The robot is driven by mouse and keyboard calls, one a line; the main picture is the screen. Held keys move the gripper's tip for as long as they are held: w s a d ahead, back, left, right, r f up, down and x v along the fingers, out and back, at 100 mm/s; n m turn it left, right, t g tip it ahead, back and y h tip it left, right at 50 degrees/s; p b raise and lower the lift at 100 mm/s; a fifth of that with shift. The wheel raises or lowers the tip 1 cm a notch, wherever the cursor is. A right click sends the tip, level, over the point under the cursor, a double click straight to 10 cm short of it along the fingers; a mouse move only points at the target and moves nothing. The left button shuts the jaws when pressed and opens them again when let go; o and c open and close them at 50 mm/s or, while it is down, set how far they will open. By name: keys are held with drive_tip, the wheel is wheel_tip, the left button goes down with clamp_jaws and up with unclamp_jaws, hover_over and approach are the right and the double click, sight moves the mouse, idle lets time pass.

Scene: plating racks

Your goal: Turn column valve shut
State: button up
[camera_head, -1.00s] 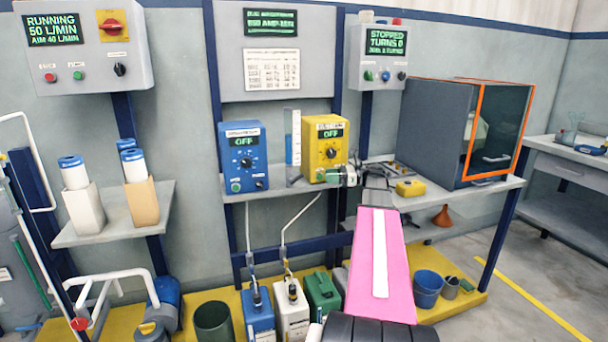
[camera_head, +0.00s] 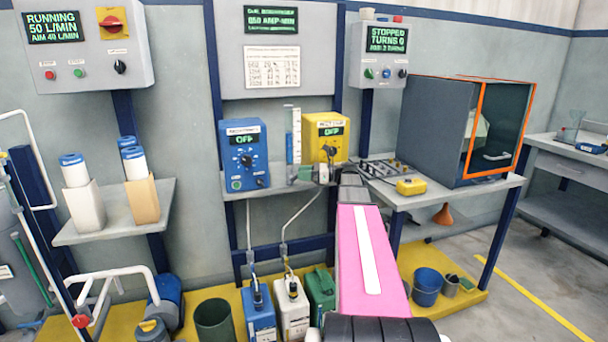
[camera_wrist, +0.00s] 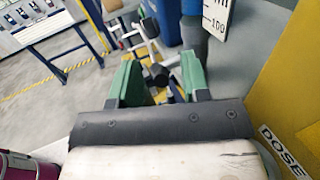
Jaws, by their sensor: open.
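The clear graduated column (camera_head: 296,135) stands between the blue box and the yellow box on the wall shelf. Part of its white scale (camera_wrist: 217,14), marked 100, shows at the top of the wrist view. In the wrist view my gripper (camera_wrist: 158,78) has its two green fingers apart. A small dark knob-like piece (camera_wrist: 157,73) shows between the fingertips; I cannot tell whether it is the column valve or how far off it is. In the head view my gripper (camera_head: 322,173) is small and partly hidden, by the column's foot and just below the yellow box.
The yellow box (camera_head: 325,140) is close on the right of my gripper, and its wall fills the wrist view's right edge (camera_wrist: 290,75). The blue box (camera_head: 245,155) stands left of the column.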

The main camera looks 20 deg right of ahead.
sight(294, 180)
clamp_jaws()
drive_tip(key=shift+r, duration=0.1)
drive_tip(key=h, duration=0.1)
drive_tip(key=r+h, duration=0.1)
drive_tip(key=shift+a+n+g+h, duration=0.3)
drive_tip(key=shift+a+n, duration=0.1)
drive_tip(key=h, duration=0.1)
drive_tip(key=a+h, duration=0.1)
drive_tip(key=shift+r+n+g+h, duration=0.3)
drive_tip(key=shift+n, duration=0.1)
drive_tip(key=h, duration=0.1)
drive_tip(key=a+h, duration=0.1)
drive_tip(key=h, duration=0.1)
drive_tip(key=shift+a+r+n+g+h, duration=0.25)
drive_tip(key=shift+r+n+g+h, duration=0.05)
drive_tip(key=shift+n+h, duration=0.1)
drive_tip(key=shift+a+h, duration=0.4)
drive_tip(key=shift+h, duration=0.6)
